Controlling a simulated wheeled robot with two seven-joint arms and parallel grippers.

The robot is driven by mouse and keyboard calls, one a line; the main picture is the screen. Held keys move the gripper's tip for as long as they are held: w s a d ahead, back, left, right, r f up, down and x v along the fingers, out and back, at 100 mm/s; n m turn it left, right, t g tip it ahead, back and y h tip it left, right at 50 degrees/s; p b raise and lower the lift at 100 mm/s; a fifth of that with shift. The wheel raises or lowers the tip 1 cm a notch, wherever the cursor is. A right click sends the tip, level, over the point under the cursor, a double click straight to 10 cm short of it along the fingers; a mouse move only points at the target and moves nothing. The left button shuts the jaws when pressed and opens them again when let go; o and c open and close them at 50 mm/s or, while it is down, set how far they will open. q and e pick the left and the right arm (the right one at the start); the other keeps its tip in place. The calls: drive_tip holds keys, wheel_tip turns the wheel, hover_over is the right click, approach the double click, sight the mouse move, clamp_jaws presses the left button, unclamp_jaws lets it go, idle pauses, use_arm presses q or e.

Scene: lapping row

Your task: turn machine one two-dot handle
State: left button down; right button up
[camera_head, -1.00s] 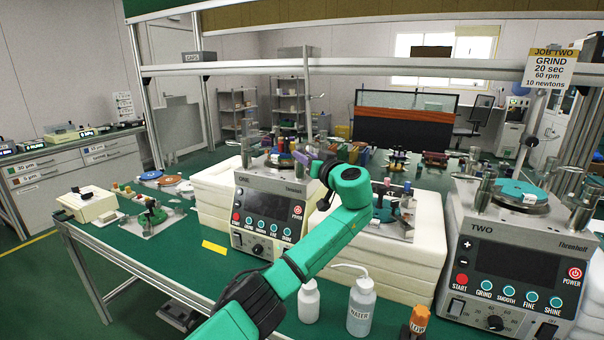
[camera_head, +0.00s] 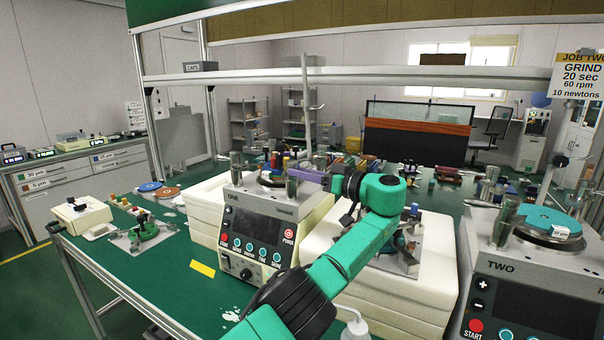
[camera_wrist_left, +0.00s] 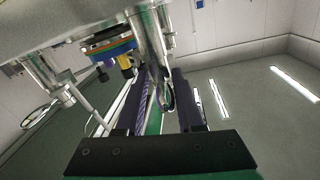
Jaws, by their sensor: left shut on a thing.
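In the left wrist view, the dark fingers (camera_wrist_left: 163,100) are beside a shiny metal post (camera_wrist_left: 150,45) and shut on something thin. The fingers largely hide the held part, and I cannot make out two dots on it. My right gripper is out of view.
Machine two (camera_head: 535,285) stands at the right, with a blue disc (camera_head: 550,222) on top. A white block stack (camera_head: 340,265) lies between the machines. A bottle top (camera_head: 354,322) shows at the bottom. A yellow label (camera_head: 203,269) and a white patch (camera_head: 231,315) lie on the green table.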

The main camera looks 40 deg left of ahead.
use_arm(q)
drive_tip(key=shift+r, duration=0.35)
drive_tip(key=c, duration=0.8)
unclamp_jaws()
drive_tip(key=shift+a, duration=0.1)
drive_tip(key=shift+a+f, duration=0.15)
drive_tip(key=shift+f, duration=0.05)
drive_tip(key=shift+f, duration=0.1)
